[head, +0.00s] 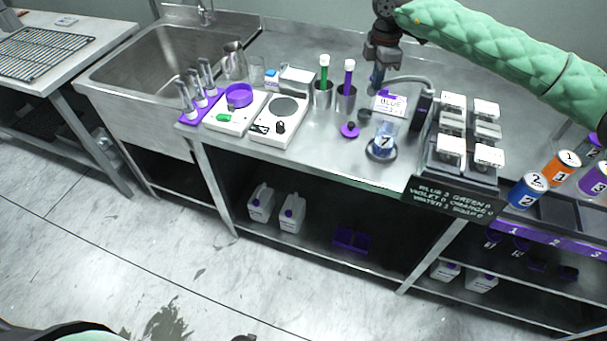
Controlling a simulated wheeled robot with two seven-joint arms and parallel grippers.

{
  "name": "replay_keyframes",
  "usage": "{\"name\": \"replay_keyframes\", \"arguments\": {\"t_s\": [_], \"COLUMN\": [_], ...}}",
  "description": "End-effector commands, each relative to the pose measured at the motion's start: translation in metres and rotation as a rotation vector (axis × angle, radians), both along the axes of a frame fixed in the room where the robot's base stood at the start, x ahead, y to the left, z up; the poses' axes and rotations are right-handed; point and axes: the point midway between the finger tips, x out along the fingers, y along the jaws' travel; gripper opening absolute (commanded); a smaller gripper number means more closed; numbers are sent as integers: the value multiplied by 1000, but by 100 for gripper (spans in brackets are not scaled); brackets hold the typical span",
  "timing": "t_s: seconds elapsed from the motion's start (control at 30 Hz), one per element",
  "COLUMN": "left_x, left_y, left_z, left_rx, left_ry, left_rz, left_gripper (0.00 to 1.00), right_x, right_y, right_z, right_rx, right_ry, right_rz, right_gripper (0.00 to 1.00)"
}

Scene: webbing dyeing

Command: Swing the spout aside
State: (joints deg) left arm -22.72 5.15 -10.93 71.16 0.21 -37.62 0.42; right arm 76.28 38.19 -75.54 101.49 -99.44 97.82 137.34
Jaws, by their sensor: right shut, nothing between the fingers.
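A grey curved spout (408,79) arches from a dark upright post (421,110) on the steel bench, left of the block of white-topped units. My right gripper (376,78) reaches down from the padded green arm at the top right. It is shut and empty, just left of the spout's free end; whether it touches the spout I cannot tell. My left gripper is not in view.
A steel sink (150,68) is at the left. Two flat white devices (281,117), cups with green and purple tools, and a purple knob (350,130) stand on the bench. Numbered cans (528,190) and a dark recipe sign (450,200) are at the right. The back middle bench is clear.

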Motion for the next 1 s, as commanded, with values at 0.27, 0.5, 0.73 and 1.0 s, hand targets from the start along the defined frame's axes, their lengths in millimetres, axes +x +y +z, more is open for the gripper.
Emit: {"name": "replay_keyframes", "arguments": {"t_s": [0.27,0.5,0.73,1.0], "left_x": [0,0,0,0], "left_y": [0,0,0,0], "left_z": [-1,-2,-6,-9], "left_rx": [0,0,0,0], "left_ry": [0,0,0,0], "left_rz": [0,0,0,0], "left_gripper": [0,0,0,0], "right_x": [2,5,16,25], "right_y": [0,1,4,5], "right_z": [0,0,-1,0], "right_rx": [0,0,0,1], "right_ry": [0,-1,-1,-1], "right_rz": [0,0,1,-1], "right_gripper": [0,0,0,0]}}
